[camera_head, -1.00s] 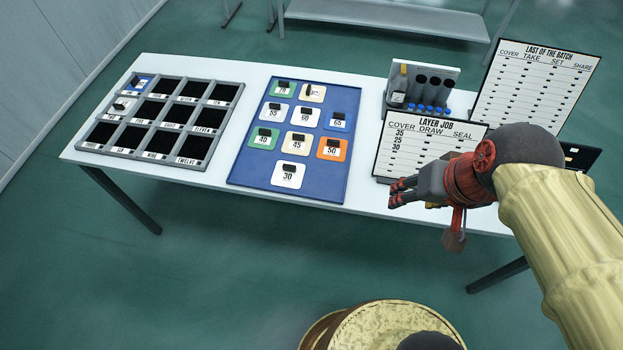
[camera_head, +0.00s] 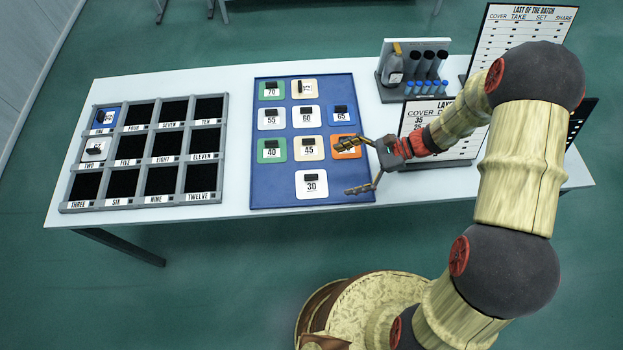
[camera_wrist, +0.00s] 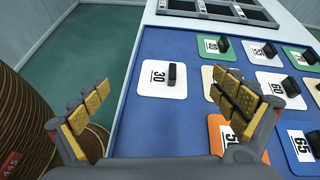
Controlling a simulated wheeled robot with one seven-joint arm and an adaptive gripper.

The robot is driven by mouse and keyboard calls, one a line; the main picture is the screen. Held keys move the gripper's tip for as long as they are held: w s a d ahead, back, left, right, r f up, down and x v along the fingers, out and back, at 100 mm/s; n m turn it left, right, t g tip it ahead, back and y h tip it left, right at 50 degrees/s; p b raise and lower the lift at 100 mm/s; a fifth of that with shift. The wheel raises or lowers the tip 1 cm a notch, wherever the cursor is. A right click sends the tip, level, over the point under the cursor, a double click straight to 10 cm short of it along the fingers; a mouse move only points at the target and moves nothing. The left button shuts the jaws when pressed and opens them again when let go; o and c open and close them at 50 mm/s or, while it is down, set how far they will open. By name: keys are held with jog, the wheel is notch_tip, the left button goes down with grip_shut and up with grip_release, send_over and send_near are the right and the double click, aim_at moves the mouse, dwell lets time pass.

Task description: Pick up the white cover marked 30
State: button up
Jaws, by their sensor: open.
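The white cover marked 30 (camera_head: 311,188) lies flat at the near edge of the blue tray (camera_head: 355,193), with a black grip block on it. It also shows in the wrist view (camera_wrist: 150,80), uncovered by anything, ahead of the fingers. My gripper (camera_head: 352,167) is open and empty, to the right of this cover and beside the orange cover (camera_head: 347,153), which it partly hides. In the wrist view my gripper (camera_wrist: 165,100) has its padded fingers spread wide. Nothing is between them but the view of the tray and cover beyond.
Other covers share the tray, including cream 45 (camera_head: 308,155), green 40 (camera_head: 272,157) and white 60 (camera_head: 306,117). A grey compartment rack (camera_head: 150,128) stands left, with covers in ONE and TWO. A bottle rack (camera_head: 410,85) and upright boards (camera_head: 530,45) stand right.

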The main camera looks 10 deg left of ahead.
aim_at(316, 185)
jog(key=f+m, duration=0.1)
jog(key=a+f, duration=0.1)
jog(key=f, duration=0.1)
jog(key=shift+w+f+m+y, duration=0.2)
jog(key=shift+m+y, duration=0.2)
jog(key=b+x, duration=0.1)
jog(key=x, duration=0.6)
jog(key=shift+a+f+b, duration=0.25)
jog(key=shift+f+b, duration=0.05)
jog(key=c, duration=0.3)
jog(key=c, duration=0.9)
jog(key=shift+s+f, duration=0.15)
jog(key=shift+s, duration=0.1)
jog(key=c, duration=1.3)
